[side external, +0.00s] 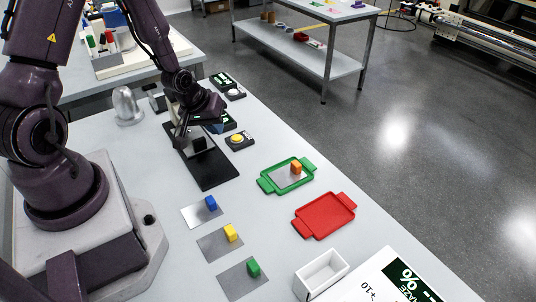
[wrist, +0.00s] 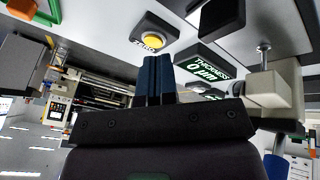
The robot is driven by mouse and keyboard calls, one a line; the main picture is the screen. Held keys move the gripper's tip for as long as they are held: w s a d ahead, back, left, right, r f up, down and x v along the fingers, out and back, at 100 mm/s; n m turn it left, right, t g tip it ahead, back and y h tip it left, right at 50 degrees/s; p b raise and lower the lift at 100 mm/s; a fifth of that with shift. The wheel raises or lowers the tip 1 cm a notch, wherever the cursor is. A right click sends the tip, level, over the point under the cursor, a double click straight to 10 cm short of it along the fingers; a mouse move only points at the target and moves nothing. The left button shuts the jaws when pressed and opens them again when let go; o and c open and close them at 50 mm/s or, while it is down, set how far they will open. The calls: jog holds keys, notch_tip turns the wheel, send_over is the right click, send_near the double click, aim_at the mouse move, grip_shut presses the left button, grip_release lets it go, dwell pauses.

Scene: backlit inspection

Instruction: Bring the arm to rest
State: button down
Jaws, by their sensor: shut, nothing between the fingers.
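The arm bends down from the upper left to reach this spot. From the side the fingertips are small and dark, and I cannot tell whether they touch anything.
A black mat (side external: 214,172) lies below. A yellow button (side external: 237,139) is to the right; a display (wrist: 207,68) reads thickness 0 µm. A green tray (side external: 267,184) holds an orange block (side external: 296,167). A red tray (side external: 323,216) is empty. Blue (side external: 211,203), yellow (side external: 231,232) and green (side external: 254,268) blocks sit on plates.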

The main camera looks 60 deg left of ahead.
jog(key=s+d+r+m, duration=0.3)
jog(key=s+d+r, duration=0.1)
jog(key=r, duration=0.5)
jog(key=s+d+r+m, duration=0.3)
jog(key=s+d+r, duration=0.1)
jog(key=r, duration=0.5)
jog(key=s+d+r+m, duration=0.3)
jog(key=d+r, duration=0.3)
jog(key=r, duration=0.4)
jog(key=shift+s+d+t+h, duration=0.3)
jog(key=shift+s, duration=0.55)
jog(key=shift+r, duration=0.1)
dwell(0.8)
